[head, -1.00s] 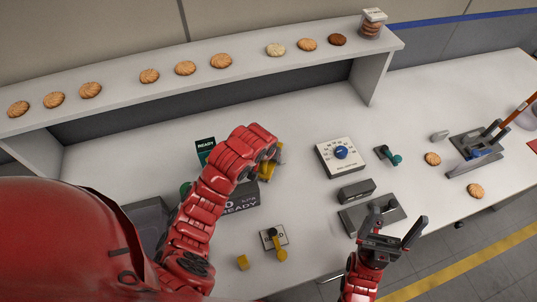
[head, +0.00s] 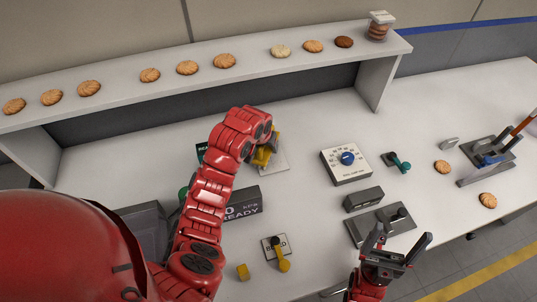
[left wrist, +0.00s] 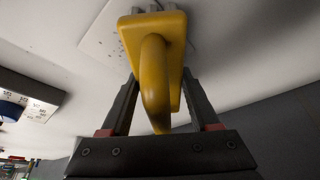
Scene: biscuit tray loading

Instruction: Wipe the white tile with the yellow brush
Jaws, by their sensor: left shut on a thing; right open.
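The yellow brush (head: 262,156) is in my left gripper (head: 258,150), partly hidden by my red wrist in the head view. In the left wrist view the brush (left wrist: 158,40) sits between the two dark fingers (left wrist: 155,105), handle toward the camera. The white tile (head: 278,163) lies on the table behind the brush, with its left part hidden. It also shows in the left wrist view (left wrist: 98,38), with small dark specks on it. The brush head overlaps the tile in that view; I cannot tell whether they touch. My right gripper (head: 402,246) is open and empty at the front right.
A dial box (head: 345,178), a small grey box (head: 363,199) and a dark plate (head: 370,228) stand right of the tile. A readout box (head: 243,207) stands in front of it. A long shelf (head: 130,100) with several biscuits runs along the back.

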